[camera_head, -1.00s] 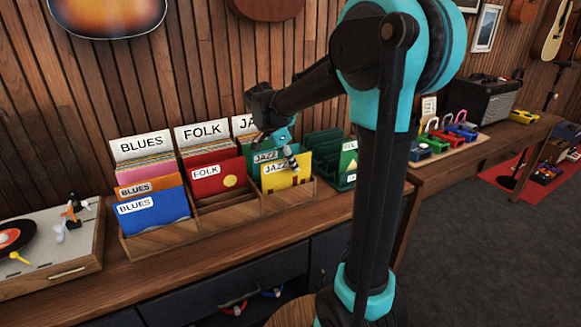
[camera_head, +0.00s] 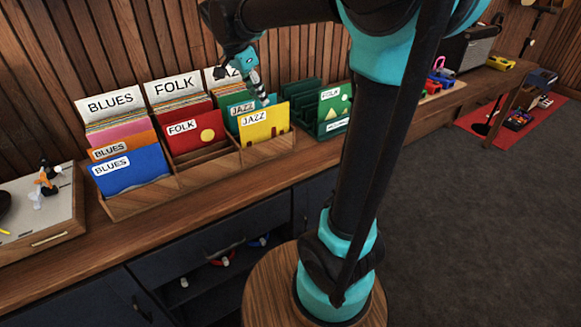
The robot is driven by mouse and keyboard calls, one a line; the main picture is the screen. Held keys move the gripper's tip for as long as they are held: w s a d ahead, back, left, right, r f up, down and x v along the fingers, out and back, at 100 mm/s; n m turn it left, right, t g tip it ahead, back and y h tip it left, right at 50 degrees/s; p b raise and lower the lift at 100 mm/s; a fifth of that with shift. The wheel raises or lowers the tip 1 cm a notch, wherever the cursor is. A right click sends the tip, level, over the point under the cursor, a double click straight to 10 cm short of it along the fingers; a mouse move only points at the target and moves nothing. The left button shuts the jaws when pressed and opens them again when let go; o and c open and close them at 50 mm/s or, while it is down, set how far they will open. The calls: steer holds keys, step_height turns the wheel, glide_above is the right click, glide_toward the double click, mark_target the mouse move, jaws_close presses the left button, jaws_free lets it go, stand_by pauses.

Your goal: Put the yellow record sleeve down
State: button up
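The yellow record sleeve (camera_head: 266,124), labelled JAZZ, stands leaning slightly back in the right compartment of the wooden record rack (camera_head: 198,177).
Blue (camera_head: 130,171) and red (camera_head: 196,132) sleeves stand in the compartments to the left. A green rack (camera_head: 309,122) with a FOLK sleeve (camera_head: 334,103) is to the right. A turntable (camera_head: 45,215) sits at the far left. The counter's front strip is clear.

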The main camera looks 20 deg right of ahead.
steer(key=s+d+f+n+t+y, duration=0.1)
steer(key=s+d+f+n+y, duration=0.1)
steer(key=s+f+n, duration=0.4)
steer(key=s+d+f+n+t+y, duration=0.1)
steer(key=s+d+f+n, duration=0.4)
steer(key=s+f, duration=0.8)
step_height(320, 180, down, 4)
steer(key=shift+s+n+t+y, duration=0.2)
steer(key=shift+n+t+y, duration=0.2)
steer(key=shift+n, duration=0.6)
